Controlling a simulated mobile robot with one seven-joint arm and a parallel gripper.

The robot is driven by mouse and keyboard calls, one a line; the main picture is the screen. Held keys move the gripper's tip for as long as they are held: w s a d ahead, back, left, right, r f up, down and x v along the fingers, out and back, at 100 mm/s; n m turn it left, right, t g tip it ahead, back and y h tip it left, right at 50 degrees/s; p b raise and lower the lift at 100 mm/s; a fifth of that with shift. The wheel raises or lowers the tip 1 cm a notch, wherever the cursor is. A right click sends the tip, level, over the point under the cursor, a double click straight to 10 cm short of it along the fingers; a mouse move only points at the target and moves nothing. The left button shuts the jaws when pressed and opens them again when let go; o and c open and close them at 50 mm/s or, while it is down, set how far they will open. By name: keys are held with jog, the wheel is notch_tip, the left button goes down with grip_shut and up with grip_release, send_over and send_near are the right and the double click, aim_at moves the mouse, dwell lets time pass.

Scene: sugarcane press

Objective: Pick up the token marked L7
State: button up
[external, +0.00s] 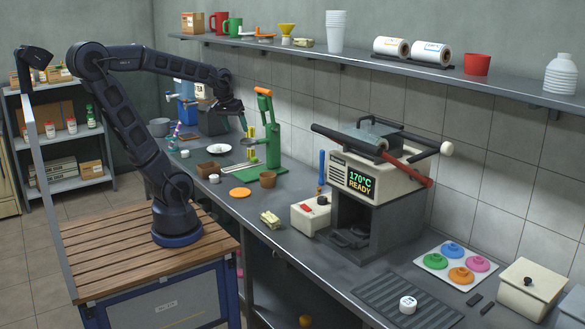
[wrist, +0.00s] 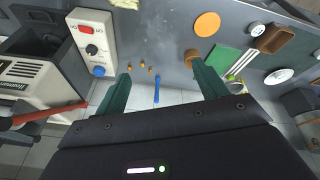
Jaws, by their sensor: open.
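No mark reading L7 is legible in either view. A small white round piece with a dark mark (external: 408,304) sits on the ribbed dark mat at the front right of the counter. Two other small white round pieces stand further back, one (external: 214,178) by a brown pot and one (external: 184,153) near the plate. The first of these also seems to show in the wrist view (wrist: 257,28). My gripper (external: 243,122) is raised over the far part of the counter, near the green press. In the wrist view its fingers (wrist: 160,86) are apart with nothing held between them.
The green press (external: 272,145) with an orange handle stands close to my gripper. A heated press (external: 375,180) showing 170°C READY and a white control box (external: 310,215) stand mid-counter. An orange disc (external: 240,192) and brown pot (external: 267,179) lie nearby. A loaded shelf (external: 350,65) overhangs.

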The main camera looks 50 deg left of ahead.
jog(key=w+a+f+n+g, duration=0.1)
jog(key=w+a+f+n, duration=0.3)
jog(key=w+a+n, duration=0.4)
jog(key=n+g, duration=0.3)
jog(key=n, duration=1)
send_over(214, 176)
notch_tip(214, 176, down, 23)
jog(key=shift+s+f, duration=0.45)
jog(key=shift+f, duration=0.05)
notch_tip(214, 176, down, 5)
jog(key=shift+f, duration=0.1)
jog(key=shift+w+f, duration=0.25)
jog(key=shift+f, duration=1)
jog(key=shift+w+f, duration=0.2)
jog(key=shift+f, duration=1.05)
jog(key=c, duration=1.1)
jog(key=shift+o, duration=0.2)
jog(key=shift+r, duration=0.15)
